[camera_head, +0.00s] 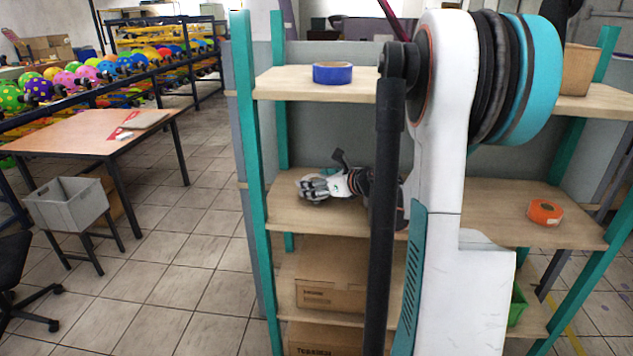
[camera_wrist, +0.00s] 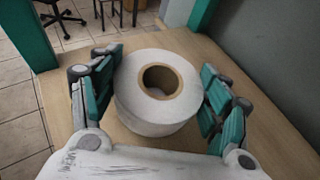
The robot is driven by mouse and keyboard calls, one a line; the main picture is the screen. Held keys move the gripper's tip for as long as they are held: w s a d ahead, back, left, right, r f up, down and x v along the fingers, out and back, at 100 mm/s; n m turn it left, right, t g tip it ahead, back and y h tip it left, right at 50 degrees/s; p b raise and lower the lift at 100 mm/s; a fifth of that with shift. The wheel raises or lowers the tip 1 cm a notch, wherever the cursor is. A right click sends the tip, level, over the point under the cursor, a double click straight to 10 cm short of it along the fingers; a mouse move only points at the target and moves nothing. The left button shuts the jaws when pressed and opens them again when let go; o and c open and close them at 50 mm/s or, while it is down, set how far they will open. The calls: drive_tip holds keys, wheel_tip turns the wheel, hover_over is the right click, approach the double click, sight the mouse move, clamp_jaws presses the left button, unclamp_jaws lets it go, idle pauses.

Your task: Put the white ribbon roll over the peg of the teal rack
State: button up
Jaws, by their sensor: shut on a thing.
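The white ribbon roll (camera_wrist: 155,116) has a brown cardboard core and stands between my fingers in the wrist view, its round face and hole turned up. My gripper (camera_wrist: 162,82) is shut on it, with teal finger pads at its left and right sides. In the head view my gripper (camera_head: 318,187) is low over the middle shelf of the teal rack (camera_head: 254,190), near its left end. The roll is mostly hidden there by the gripper. I cannot tell whether the roll touches the shelf board. I see no peg in either view.
A blue tape roll (camera_head: 332,73) lies on the top shelf and an orange tape roll (camera_head: 545,212) lies on the middle shelf at right. Cardboard boxes (camera_head: 330,285) fill the lower shelves.

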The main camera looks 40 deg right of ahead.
sight(317, 203)
drive_tip(key=shift+f+b, duration=1.2)
drive_tip(key=shift+f, duration=0.5)
drive_tip(key=o, duration=1.3)
drive_tip(key=v, duration=1.2)
drive_tip(key=shift+a, duration=0.15)
